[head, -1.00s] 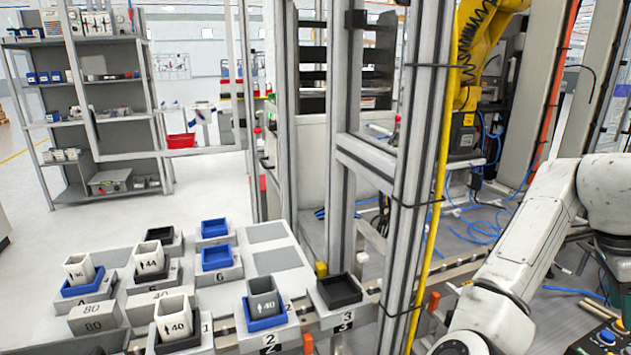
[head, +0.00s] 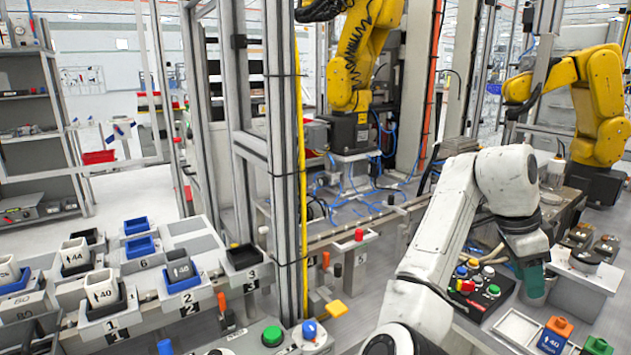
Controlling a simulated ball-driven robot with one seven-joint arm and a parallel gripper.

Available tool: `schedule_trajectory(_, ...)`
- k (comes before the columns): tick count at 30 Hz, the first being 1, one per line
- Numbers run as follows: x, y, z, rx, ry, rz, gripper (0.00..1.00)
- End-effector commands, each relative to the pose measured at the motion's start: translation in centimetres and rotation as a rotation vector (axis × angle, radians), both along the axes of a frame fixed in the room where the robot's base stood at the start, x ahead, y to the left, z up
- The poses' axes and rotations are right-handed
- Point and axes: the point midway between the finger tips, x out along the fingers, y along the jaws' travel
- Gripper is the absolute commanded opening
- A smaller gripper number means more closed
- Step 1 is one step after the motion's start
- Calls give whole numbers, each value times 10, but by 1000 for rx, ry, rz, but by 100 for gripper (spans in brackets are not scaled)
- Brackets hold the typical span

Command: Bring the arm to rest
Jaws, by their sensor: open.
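My white arm (head: 440,240) rises from the lower middle of the head view, bends at its top right and hangs down. My gripper (head: 534,288) is at its lower end, a dark and teal shape pointing down. It is between the button box and the grey stand at the right. The jaws are open; their tips are too small to make out, and I see nothing held.
A button box (head: 478,286) is left of the gripper. A grey stand (head: 588,274) is to its right. A blue bin (head: 553,338) is below. Yellow arms (head: 597,100) stand behind. Numbered cup stations (head: 103,290) are at the left.

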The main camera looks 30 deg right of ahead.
Motion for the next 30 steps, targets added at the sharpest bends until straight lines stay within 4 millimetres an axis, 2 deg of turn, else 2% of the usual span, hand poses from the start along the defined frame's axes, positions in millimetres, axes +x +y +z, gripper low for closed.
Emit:
schedule_trajectory(17, -3, 1, -23, -39, 33, 130, 40)
schedule_trajectory(25, -6, 4, -50, -77, 74, 301, 40)
schedule_trajectory(30, -8, 14, -79, -102, 126, 506, 40)
